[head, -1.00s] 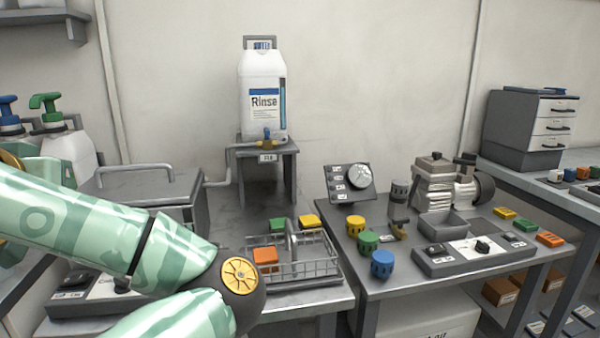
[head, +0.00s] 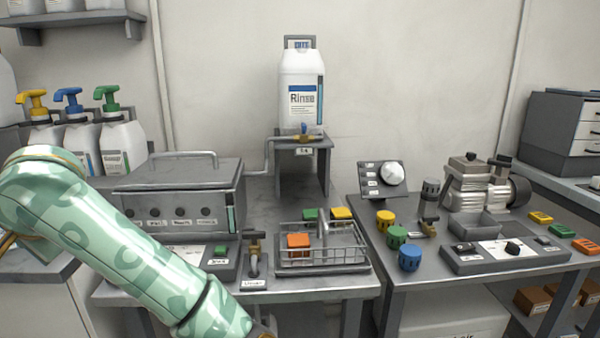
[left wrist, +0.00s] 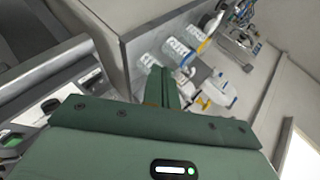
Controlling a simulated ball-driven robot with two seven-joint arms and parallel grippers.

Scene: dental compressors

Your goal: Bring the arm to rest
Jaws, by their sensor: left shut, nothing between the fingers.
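My left arm (head: 120,250), green with a pale camouflage pattern, comes in from the left in the head view and slopes down to the bottom edge. Its gripper is out of the head view. In the left wrist view my left gripper (left wrist: 162,88) is shut and empty, its green fingers together, with white bottles beyond them. I cannot tell whether the fingers touch anything. My right arm and gripper are in neither view.
A grey bath unit (head: 180,195) with a lid handle stands behind the arm. A wire basket (head: 322,262) with coloured blocks is to its right. Pump bottles (head: 120,145) stand at the left. A Rinse jug (head: 301,95) sits on a raised stand (head: 318,146).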

